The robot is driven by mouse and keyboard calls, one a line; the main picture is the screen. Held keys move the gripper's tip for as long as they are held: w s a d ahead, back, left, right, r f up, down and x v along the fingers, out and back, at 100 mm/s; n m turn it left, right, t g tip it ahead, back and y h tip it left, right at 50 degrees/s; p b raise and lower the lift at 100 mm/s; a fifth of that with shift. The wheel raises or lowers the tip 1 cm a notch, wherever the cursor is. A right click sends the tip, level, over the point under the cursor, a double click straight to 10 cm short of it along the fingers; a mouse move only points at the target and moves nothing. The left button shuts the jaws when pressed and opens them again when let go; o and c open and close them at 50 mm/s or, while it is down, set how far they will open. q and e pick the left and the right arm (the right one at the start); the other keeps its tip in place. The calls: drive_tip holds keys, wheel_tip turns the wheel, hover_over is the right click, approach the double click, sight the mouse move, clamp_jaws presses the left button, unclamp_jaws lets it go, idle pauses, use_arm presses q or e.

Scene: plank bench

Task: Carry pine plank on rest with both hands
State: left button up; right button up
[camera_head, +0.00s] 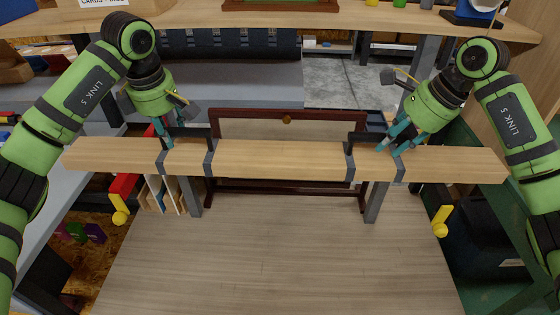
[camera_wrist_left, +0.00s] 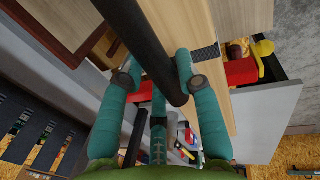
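The pine plank (camera_head: 280,160) lies level across two dark uprights of its rest (camera_head: 375,202), with dark straps round it. A black left handle (camera_head: 190,132) and a black right handle (camera_head: 360,137) stand on its upper side. My left gripper (camera_head: 164,140) is at the outer end of the left handle. In the left wrist view, its teal fingers (camera_wrist_left: 160,65) close in on both sides of the black bar. My right gripper (camera_head: 392,147) is at the outer end of the right handle, fingers spread downward; whether they grip is unclear. The plank also shows in the left wrist view (camera_wrist_left: 190,25).
A wooden bench top (camera_head: 280,250) lies below the plank, its front clear. A dark red frame (camera_head: 285,112) stands behind the plank. A shelf with boxes runs along the back.

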use_arm(q)
drive_tip(key=shift+o, duration=0.8)
use_arm(e)
drive_tip(key=shift+o, duration=0.8)
drive_tip(key=shift+r, duration=0.1)
use_arm(q)
drive_tip(key=shift+s+r, duration=0.15)
use_arm(e)
drive_tip(key=shift+s, duration=0.15)
use_arm(q)
drive_tip(key=shift+r, duration=0.1)
use_arm(e)
drive_tip(key=shift+d+r, duration=0.2)
drive_tip(key=shift+r, duration=0.35)
use_arm(q)
wheel_tip(320, 180, up, 12)
drive_tip(key=s, duration=0.2)
drive_tip(key=shift+s+f, duration=0.2)
drive_tip(key=shift+f, duration=0.05)
use_arm(e)
drive_tip(key=v, duration=1.1)
use_arm(q)
drive_tip(key=shift+d, duration=0.1)
use_arm(e)
drive_tip(key=shift+s+f, duration=0.1)
drive_tip(key=shift+f, duration=0.05)
